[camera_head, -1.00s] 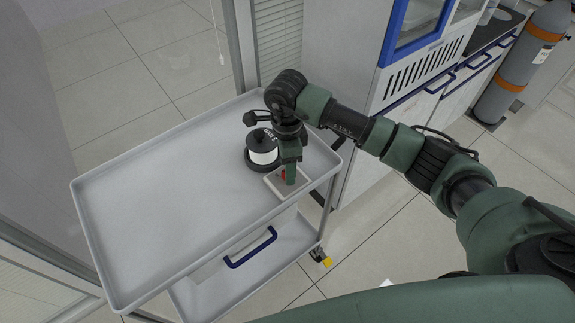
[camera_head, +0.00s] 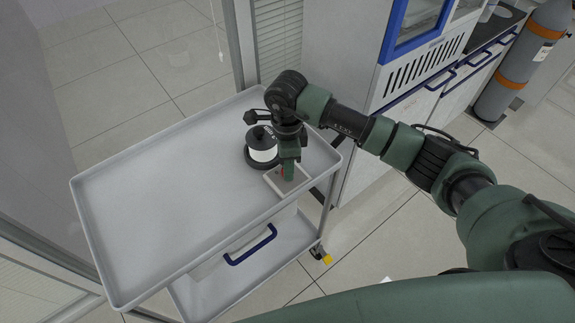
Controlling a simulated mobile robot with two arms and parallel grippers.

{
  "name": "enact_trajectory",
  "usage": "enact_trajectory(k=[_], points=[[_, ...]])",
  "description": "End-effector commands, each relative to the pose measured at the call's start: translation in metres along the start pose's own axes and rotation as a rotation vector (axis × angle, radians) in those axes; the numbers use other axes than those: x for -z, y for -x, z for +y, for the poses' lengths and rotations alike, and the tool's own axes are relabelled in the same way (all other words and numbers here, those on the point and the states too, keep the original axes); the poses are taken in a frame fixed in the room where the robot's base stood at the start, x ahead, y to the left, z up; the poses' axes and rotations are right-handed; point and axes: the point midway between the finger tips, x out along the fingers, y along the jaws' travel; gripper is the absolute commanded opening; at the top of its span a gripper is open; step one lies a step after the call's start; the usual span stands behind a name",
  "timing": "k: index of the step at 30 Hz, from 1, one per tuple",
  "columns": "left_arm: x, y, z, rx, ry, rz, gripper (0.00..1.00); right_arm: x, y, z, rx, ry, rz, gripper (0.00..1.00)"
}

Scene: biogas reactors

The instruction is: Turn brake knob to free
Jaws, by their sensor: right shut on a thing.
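The brake knob (camera_head: 283,172) is red and mostly hidden behind my right gripper; only a sliver of it shows. It sits on a small pale square base (camera_head: 272,183) near the right end of the cart's top tray. My right gripper (camera_head: 288,174) points down over the base and is shut on the knob. The knob's setting and any markings are hidden. My left gripper is not in view.
The tray's left part is bare. A cabinet (camera_head: 345,60) and gas cylinder (camera_head: 520,65) stand to the right.

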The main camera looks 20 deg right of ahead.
Motion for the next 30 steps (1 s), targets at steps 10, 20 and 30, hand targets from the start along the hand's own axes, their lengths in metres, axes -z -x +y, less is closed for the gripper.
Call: enact_trajectory(k=[10, 20, 30], points=[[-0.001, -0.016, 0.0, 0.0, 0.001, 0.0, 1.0, 0.0, -0.001, -0.001, 0.003, -0.267, -0.015, 0.0], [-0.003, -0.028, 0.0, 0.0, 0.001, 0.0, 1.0, 0.0, 0.0, 0.0, 0.003, -0.578, -0.028, 0.0], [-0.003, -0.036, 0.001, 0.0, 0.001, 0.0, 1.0, 0.0, 0.001, 0.0, 0.003, -0.839, -0.041, 0.0]])
